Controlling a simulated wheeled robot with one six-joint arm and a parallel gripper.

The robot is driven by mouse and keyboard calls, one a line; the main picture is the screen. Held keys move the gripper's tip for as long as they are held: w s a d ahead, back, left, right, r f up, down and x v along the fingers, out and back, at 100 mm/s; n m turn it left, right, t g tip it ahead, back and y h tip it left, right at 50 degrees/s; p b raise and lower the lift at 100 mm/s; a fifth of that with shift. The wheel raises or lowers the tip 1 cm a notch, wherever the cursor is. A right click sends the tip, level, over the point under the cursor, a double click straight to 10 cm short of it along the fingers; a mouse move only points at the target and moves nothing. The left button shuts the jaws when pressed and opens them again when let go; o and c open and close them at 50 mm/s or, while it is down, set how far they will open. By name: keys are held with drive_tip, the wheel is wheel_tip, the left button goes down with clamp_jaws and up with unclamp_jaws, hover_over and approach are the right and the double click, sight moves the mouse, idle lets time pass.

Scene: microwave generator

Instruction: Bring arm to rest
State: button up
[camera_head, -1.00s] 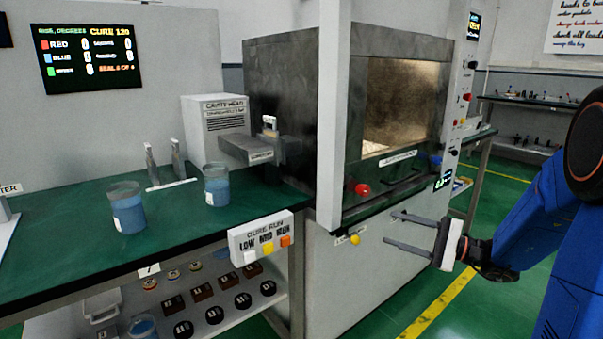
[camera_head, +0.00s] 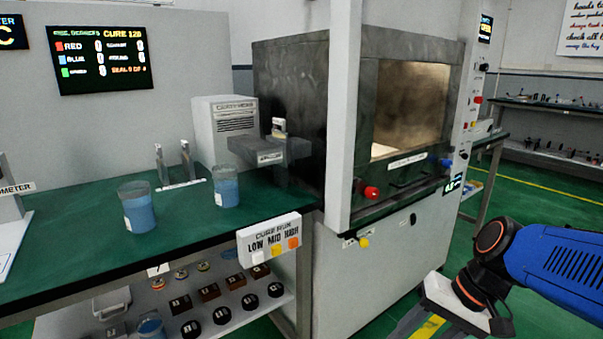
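My gripper (camera_head: 395,330) is low at the lower right, in front of the microwave cabinet (camera_head: 385,270). Its pale body (camera_head: 450,300) shows, and its dark fingers run down to the picture's bottom edge, where their tips are cut off. I see nothing held, but the tips are hidden, so their opening is unclear. My blue arm (camera_head: 565,265) comes in from the right edge. The gripper appears apart from the cabinet and the bench.
The green bench (camera_head: 80,240) at left bears two beakers of blue liquid (camera_head: 138,210) (camera_head: 227,190). A LOW/MID/HIGH button box (camera_head: 270,240) is on its front edge. The cabinet has a lit chamber (camera_head: 410,110) and a red knob (camera_head: 371,192). Green floor is clear at right.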

drive_tip(key=s+d+r+n+t+h, duration=0.2)
drive_tip(key=s+d+n+t+h, duration=0.1)
drive_tip(key=d+h, duration=0.2)
drive_tip(key=d, duration=0.2)
drive_tip(key=shift+d+t, duration=0.3)
drive_tip(key=shift+t, duration=0.1)
idle(0.6)
